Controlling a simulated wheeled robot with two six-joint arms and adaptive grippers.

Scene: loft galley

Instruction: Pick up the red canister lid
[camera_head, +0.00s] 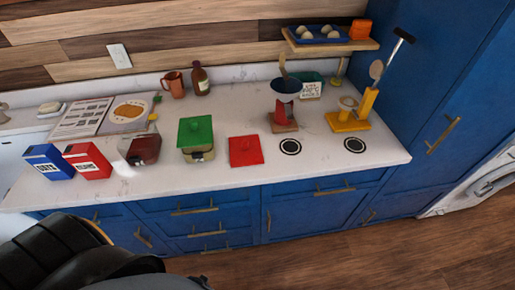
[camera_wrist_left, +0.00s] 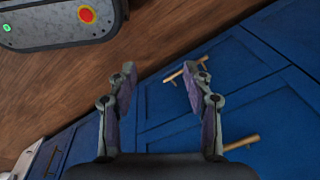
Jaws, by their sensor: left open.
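The red canister lid (camera_head: 245,151) is a flat red square with a small knob. It lies on the white counter (camera_head: 228,186) near the front edge, right of a canister with a green lid (camera_head: 195,131). A canister with dark red contents (camera_head: 143,150) stands further left, its top partly washed out by glare. My left gripper (camera_wrist_left: 160,80) is open and empty in the left wrist view, in front of the blue cabinet fronts and away from the lid. My right gripper is in neither view.
Blue and red boxes (camera_head: 87,160) stand at the left. Dark round discs (camera_head: 290,147) lie right of the lid. A red stand with a bowl (camera_head: 285,90) and a yellow stand (camera_head: 348,122) are behind. A shelf (camera_head: 332,46) hangs above. Cabinet handles (camera_wrist_left: 241,143) stick out below.

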